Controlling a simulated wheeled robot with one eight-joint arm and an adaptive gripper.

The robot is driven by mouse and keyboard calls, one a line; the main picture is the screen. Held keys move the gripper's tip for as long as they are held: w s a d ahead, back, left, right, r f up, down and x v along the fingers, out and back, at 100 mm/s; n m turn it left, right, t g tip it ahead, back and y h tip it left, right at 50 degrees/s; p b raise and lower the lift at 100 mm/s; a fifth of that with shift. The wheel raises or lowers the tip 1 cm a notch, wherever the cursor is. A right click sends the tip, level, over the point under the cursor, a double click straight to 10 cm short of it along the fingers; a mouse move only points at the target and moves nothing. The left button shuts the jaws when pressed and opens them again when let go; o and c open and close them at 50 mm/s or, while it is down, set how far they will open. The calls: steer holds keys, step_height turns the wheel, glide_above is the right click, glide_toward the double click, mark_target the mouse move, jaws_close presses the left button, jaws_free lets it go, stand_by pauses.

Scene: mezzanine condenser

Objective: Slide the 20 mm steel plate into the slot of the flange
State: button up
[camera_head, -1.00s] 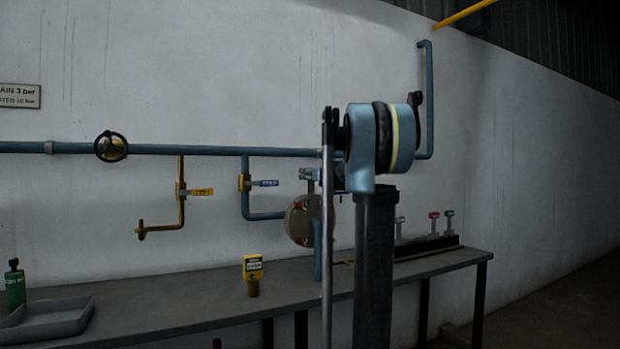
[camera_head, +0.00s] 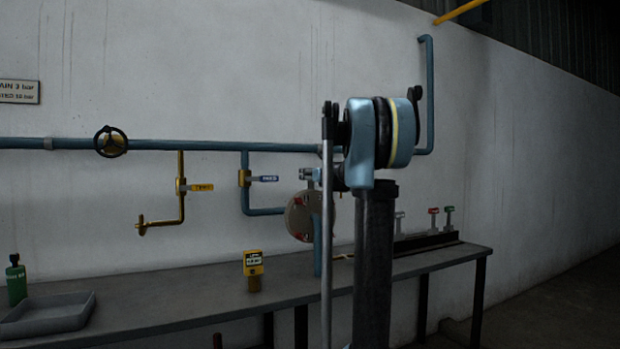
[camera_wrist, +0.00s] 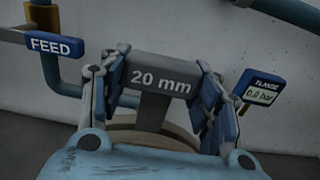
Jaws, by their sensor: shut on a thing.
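The 20 mm steel plate (camera_wrist: 161,82) is dark grey, with a labelled top bar and a narrower part running down from it. In the wrist view my gripper (camera_wrist: 163,92) is shut on the bar, one finger on each side. The flange is a round disc with red spots on the blue pipe in the head view (camera_head: 298,218). Its tan rim shows below the plate in the wrist view (camera_wrist: 120,142). The plate's lower end overlaps the flange there. The slot is hidden, so I cannot tell whether the plate is inside it. My arm hides most of the gripper in the head view.
A FEED valve handle (camera_wrist: 50,43) is left of the gripper, and a flange gauge reading 0.0 bar (camera_wrist: 261,88) is close on the right. The bench (camera_head: 200,300) holds a grey tray (camera_head: 45,318), green bottle (camera_head: 16,280), yellow meter (camera_head: 253,264) and dark rack (camera_head: 425,243).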

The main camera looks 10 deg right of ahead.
mark_target(311, 184)
steer(key=shift+f, duration=2.2)
steer(key=o, duration=1.4)
steer(key=shift+c, duration=0.2)
steer(key=v, duration=1.2)
steer(key=shift+f, duration=0.1)
